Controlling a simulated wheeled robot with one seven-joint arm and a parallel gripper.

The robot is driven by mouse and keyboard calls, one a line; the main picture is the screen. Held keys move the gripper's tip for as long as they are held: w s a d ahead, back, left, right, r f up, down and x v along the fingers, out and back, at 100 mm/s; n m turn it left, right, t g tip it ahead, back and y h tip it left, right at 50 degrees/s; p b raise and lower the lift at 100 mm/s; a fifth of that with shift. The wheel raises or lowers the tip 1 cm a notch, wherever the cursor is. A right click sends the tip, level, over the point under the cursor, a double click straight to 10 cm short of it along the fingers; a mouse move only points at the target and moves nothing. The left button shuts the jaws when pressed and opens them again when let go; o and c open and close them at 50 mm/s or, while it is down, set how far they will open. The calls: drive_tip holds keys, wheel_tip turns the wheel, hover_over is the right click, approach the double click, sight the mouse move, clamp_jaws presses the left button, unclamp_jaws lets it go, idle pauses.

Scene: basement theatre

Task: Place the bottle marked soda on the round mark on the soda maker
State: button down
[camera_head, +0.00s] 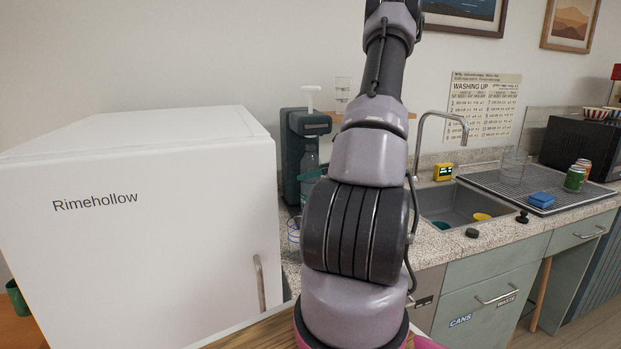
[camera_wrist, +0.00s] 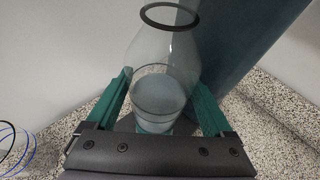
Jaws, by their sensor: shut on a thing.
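The bottle (camera_wrist: 163,65) is clear, with a dark ring at its top and pale liquid inside. It stands between the teal fingers of my gripper (camera_wrist: 162,98), which is shut on it. No soda lettering on it is readable. In the head view the bottle (camera_head: 310,158) shows just left of my arm, in front of the soda maker's column. The soda maker (camera_head: 292,150) is dark teal and stands against the back wall; its side (camera_wrist: 232,40) shows close to the bottle in the wrist view. The round mark is hidden, and I cannot tell whether the bottle touches the base.
A blue-lined glass (camera_head: 293,235) stands left of my gripper on the speckled counter (camera_wrist: 262,115). A large white fridge (camera_head: 150,230) fills the left. A sink (camera_head: 462,203) and drying rack (camera_head: 530,190) lie right. My arm hides the middle counter.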

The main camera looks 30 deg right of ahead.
drive_tip(key=shift+w+f, duration=0.2)
drive_tip(key=shift+f, duration=0.6)
unclamp_jaws()
drive_tip(key=shift+f, duration=0.1)
drive_tip(key=v, duration=1.2)
drive_tip(key=shift+s+d, duration=0.1)
drive_tip(key=shift+d, duration=0.1)
